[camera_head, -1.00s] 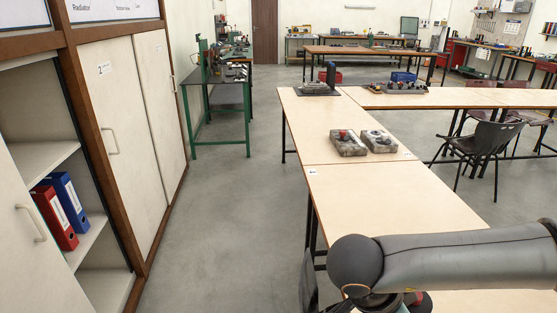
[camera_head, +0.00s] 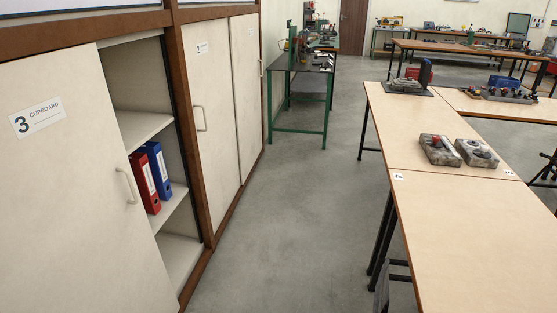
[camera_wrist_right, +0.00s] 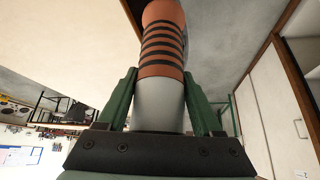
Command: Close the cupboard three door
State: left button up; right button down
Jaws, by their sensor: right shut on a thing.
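The cupboard three door (camera_head: 65,220) is a pale panel at the left of the head view, with a label reading "3 CUPBOARD" and a metal handle (camera_head: 126,186) near its right edge. To its right the cupboard is open, showing pale shelves (camera_head: 140,128). In the right wrist view my right gripper (camera_wrist_right: 160,84) has its green fingers shut on a grey cylinder (camera_wrist_right: 158,104) with an orange, black-ringed upper part. My left gripper is in no view. Neither gripper shows near the door.
A red binder (camera_head: 145,182) and a blue binder (camera_head: 160,170) stand on a shelf in the opening. Cupboard two (camera_head: 208,120) is shut. A wooden worktable (camera_head: 455,235) stands at the right. The grey floor (camera_head: 285,220) between is clear.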

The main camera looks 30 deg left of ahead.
aim_at(77, 236)
jog(key=i+j+u, duration=0.4)
jog(key=j, duration=0.2)
jog(key=i+u, duration=0.5)
jog(key=i, duration=0.45)
jog(key=i+u, duration=0.15)
jog(key=u, duration=0.3)
jog(key=i+l+u, duration=0.15)
jog(key=u, duration=0.35)
jog(key=i+l+u, duration=0.1)
jog(key=u, duration=0.35)
jog(key=i+l+u, duration=0.1)
jog(key=l+u, duration=0.45)
jog(key=u, duration=0.4)
jog(key=l+u, duration=0.3)
jog(key=u, duration=0.15)
jog(key=i, duration=0.05)
